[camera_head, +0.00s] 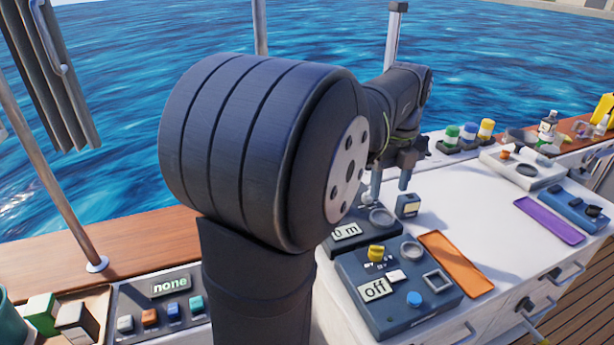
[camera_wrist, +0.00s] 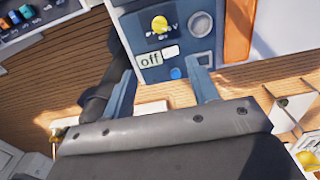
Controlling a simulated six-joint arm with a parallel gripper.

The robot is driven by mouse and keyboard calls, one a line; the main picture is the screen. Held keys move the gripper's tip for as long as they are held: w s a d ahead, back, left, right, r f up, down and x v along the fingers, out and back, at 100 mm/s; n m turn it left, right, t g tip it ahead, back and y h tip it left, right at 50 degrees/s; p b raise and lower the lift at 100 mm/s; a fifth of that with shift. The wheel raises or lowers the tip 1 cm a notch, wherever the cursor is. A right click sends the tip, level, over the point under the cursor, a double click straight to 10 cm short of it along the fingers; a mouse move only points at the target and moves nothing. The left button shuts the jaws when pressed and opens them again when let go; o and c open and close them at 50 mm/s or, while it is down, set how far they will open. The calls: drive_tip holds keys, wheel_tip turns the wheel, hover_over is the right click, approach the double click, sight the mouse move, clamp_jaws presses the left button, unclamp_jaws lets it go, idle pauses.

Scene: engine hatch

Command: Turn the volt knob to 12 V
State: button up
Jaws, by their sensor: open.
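A dark blue panel (camera_head: 345,285) lies on the white counter, and it also shows in the wrist view (camera_wrist: 150,75). It carries a yellow knob (camera_head: 376,252) with small markings below it, a display reading "off" (camera_head: 375,289) and a blue button (camera_head: 414,298). In the wrist view the yellow knob (camera_wrist: 160,24) stands beyond my fingertips, with its small markings too blurred to read. My gripper (camera_head: 390,184) is open and empty, above the counter behind the panel in the head view. In the wrist view its two fingers (camera_wrist: 163,72) are spread apart and clear of the knob.
A second panel with a partly hidden display (camera_head: 345,231) sits behind the first. An orange tray (camera_head: 456,263) lies to the right and a purple one (camera_head: 549,220) farther right. A small dark block (camera_head: 407,206) stands near my gripper. White counter between the trays is clear.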

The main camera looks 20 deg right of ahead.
sight(377, 247)
wheel_tip(377, 247, down, 20)
drive_tip(key=n, duration=3.3)
drive_tip(key=shift+r+h, duration=0.2)
drive_tip(key=shift+h, duration=0.1)
drive_tip(key=shift+w, duration=0.1)
drive_tip(key=c, duration=0.9)
